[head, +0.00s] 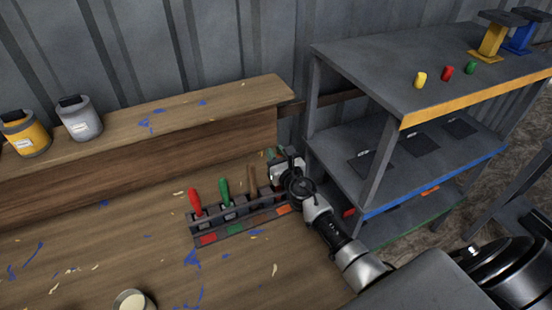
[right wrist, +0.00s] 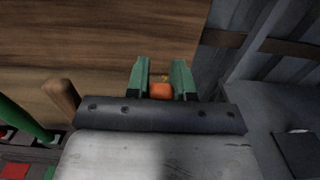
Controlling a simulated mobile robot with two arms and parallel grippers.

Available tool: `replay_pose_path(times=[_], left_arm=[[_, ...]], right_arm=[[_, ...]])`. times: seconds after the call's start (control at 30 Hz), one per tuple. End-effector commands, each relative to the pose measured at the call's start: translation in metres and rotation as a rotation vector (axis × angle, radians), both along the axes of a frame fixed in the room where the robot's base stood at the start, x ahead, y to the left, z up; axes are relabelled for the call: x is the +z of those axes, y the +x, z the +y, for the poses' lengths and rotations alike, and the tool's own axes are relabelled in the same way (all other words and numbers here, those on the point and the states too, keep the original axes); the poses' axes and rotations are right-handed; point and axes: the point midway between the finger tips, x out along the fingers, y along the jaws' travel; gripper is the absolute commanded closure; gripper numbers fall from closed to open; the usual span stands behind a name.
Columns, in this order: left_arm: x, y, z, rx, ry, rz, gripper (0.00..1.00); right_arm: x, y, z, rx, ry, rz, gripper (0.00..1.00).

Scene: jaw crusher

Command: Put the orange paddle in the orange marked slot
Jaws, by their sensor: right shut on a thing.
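My right gripper (head: 275,156) is over the right end of the tool rack (head: 190,232) on the wooden bench. In the right wrist view its green fingers (right wrist: 162,80) are shut on the orange paddle (right wrist: 161,91), of which only a small orange part shows between them. In the head view the paddle is mostly hidden by the gripper. The orange mark (head: 283,209) is on the rack's front right, below the gripper. The slot behind it is partly hidden by my arm, so I cannot tell whether the paddle touches it. My left gripper is not in view.
A red handle (head: 194,200), a green handle (head: 224,190) and a brown wooden handle (head: 251,180) stand in the rack, left of my gripper. A grey shelf unit (head: 380,58) stands close on the right. A small cup (head: 132,301) is at the bench front.

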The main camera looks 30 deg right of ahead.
Motion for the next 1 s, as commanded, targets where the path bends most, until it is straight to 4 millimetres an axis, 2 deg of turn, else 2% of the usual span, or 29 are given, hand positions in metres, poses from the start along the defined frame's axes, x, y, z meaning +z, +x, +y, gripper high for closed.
replay_pose_path(times=[0.27, 0.3, 0.47, 0.8, 0.87, 1.0], left_arm=[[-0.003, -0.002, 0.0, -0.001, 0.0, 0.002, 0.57], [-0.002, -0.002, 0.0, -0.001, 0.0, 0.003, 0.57], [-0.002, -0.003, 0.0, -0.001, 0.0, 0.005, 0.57], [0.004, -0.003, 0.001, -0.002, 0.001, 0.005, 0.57], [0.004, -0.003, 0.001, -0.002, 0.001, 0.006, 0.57], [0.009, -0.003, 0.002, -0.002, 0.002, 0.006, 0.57]], right_arm=[[-0.003, 0.0, 0.0, 0.0, -0.001, -0.001, 1.0], [-0.002, 0.0, 0.0, 0.0, 0.0, -0.001, 0.74], [-0.001, 0.0, 0.0, 0.0, 0.0, 0.0, 0.52], [0.004, 0.0, 0.0, 0.0, 0.0, -0.001, 0.52], [0.002, -0.007, 0.0, 0.0, -0.001, 0.002, 0.52], [0.003, -0.032, 0.002, 0.001, -0.001, 0.002, 0.52]])
